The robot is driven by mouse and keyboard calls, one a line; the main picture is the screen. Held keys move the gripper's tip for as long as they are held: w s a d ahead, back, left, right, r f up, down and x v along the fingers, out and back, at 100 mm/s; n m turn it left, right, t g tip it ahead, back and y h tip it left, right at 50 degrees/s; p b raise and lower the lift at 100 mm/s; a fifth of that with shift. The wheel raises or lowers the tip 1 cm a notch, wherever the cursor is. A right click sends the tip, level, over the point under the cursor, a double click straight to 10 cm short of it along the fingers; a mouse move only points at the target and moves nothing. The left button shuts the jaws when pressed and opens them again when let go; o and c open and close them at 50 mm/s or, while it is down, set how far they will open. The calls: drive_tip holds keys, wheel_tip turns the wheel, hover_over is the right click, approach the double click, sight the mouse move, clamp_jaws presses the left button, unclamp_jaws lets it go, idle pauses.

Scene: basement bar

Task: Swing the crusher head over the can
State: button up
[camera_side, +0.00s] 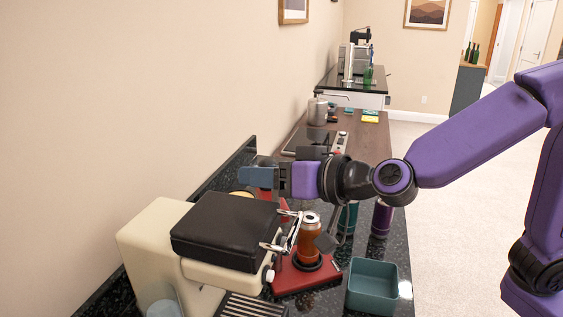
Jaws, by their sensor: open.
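An orange-brown can (310,238) stands upright on a dark round seat on the red crusher base (310,276), its silver top uncovered. A red part (272,196), perhaps the crusher head, shows behind the cream machine and left of the can, partly hidden by my gripper. My gripper (258,177) reaches in from the right, with its blue-grey fingers pointing left above this red part. It is open, with nothing visibly held. I cannot tell whether it touches the red part.
A cream machine (150,240) with a black top stands left of the can. A teal open box (372,285) sits at the front right. A teal cup (347,220) and purple cup (381,219) stand behind the can. A wall bounds the left side.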

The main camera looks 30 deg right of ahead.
drive_tip(key=a+r+n+g+y, duration=0.1)
drive_tip(key=a, duration=0.1)
drive_tip(key=a+r+n+g+y, duration=0.1)
drive_tip(key=a+r, duration=0.1)
drive_tip(key=a, duration=0.1)
drive_tip(key=a+r+n+g+y, duration=0.1)
drive_tip(key=a+r+y, duration=0.1)
drive_tip(key=shift+a+r+g, duration=0.15)
drive_tip(key=shift+a+g, duration=0.15)
wheel_tip(320, 180, up, 3)
drive_tip(key=a+n+g, duration=0.2)
drive_tip(key=n+g, duration=0.1)
drive_tip(key=g, duration=0.1)
drive_tip(key=w+d+r+m+g+h, duration=0.1)
drive_tip(key=d+r+h, duration=0.3)
drive_tip(key=d, duration=0.5)
drive_tip(key=d+r+m+g+h, duration=0.1)
drive_tip(key=d+r+h, duration=0.1)
drive_tip(key=d+h, duration=0.5)
drive_tip(key=shift+y, duration=0.9)
drive_tip(key=x, duration=0.5)
drive_tip(key=d+x, duration=0.1)
drive_tip(key=x, duration=0.5)
drive_tip(key=d+x, duration=0.1)
drive_tip(key=x, duration=0.5)
drive_tip(key=shift+w+d+f, duration=0.1)
drive_tip(key=shift+w+f, duration=0.1)
drive_tip(key=shift+w, duration=0.1)
drive_tip(key=shift+m, duration=0.3)
clamp_jaws()
